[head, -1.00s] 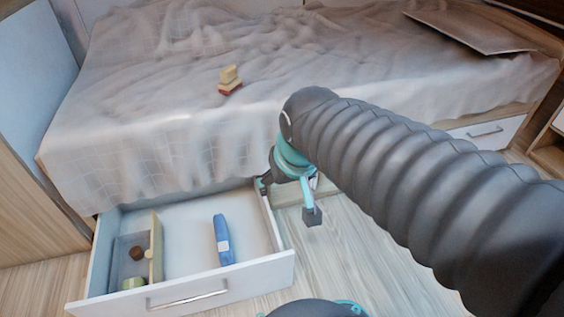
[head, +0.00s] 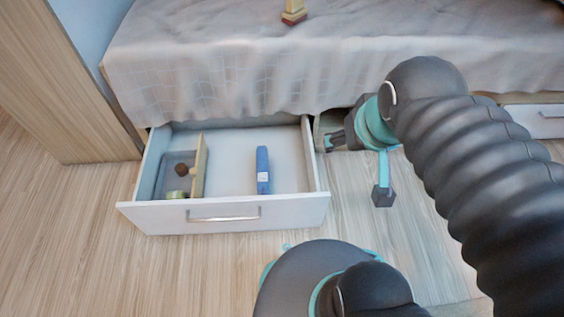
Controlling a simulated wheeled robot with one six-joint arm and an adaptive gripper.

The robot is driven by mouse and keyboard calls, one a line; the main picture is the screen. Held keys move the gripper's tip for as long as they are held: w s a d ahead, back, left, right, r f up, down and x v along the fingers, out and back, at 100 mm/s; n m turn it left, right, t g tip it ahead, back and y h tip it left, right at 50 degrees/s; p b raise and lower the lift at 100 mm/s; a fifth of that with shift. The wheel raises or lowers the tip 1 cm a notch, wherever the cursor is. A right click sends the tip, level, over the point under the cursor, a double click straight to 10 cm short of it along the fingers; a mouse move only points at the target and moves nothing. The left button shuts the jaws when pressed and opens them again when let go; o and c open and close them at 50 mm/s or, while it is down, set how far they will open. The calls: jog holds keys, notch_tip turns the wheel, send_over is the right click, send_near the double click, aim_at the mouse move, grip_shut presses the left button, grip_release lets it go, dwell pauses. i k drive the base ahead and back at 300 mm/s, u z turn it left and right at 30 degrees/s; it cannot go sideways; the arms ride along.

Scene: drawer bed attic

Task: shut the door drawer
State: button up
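The white drawer (head: 170,214) under the bed stands pulled out, with a metal bar handle (head: 224,215) on its front. Inside lie a blue object (head: 263,170) with a pale label and, at the left, a small grey tray (head: 173,160) holding a brown item and a green item. A wooden divider (head: 199,166) stands beside the tray. My gripper (head: 326,144) is near the drawer's right side wall, close to the bed's edge. Its fingers are small and dark, and I cannot tell their gap or whether they touch the wall.
The bed (head: 230,70) with a rumpled grey cover rises behind the drawer. A small block stack (head: 294,14) sits on it. A wooden cabinet side (head: 75,85) stands at the left. Another drawer front (head: 536,121) is at the right. The wood floor (head: 70,240) left of the drawer is clear.

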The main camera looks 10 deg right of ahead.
aim_at(230, 202)
jog(key=u, duration=3.1)
jog(key=k, duration=1.15)
jog(key=z, duration=1.8)
jog(key=i, duration=0.5)
